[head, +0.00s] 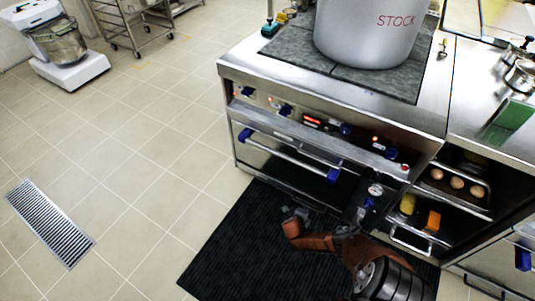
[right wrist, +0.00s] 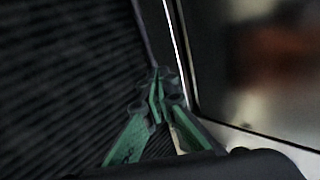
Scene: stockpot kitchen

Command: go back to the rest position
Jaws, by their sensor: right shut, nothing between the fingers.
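My right gripper (head: 297,213) is low over the dark mat, in front of the stove, with its arm coming in from the lower right. In the right wrist view its green fingers (right wrist: 158,90) are together with nothing between them. The dark ribbed mat (right wrist: 65,90) lies to their left and a shiny metal front (right wrist: 270,60) stands close on their right. My left gripper is not in view.
The stove (head: 300,150) has blue knobs and an oven handle (head: 285,150) near my right arm. A large stockpot (head: 370,35) stands on top. Open shelves at right hold eggs (head: 457,183) and an orange block (head: 432,221).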

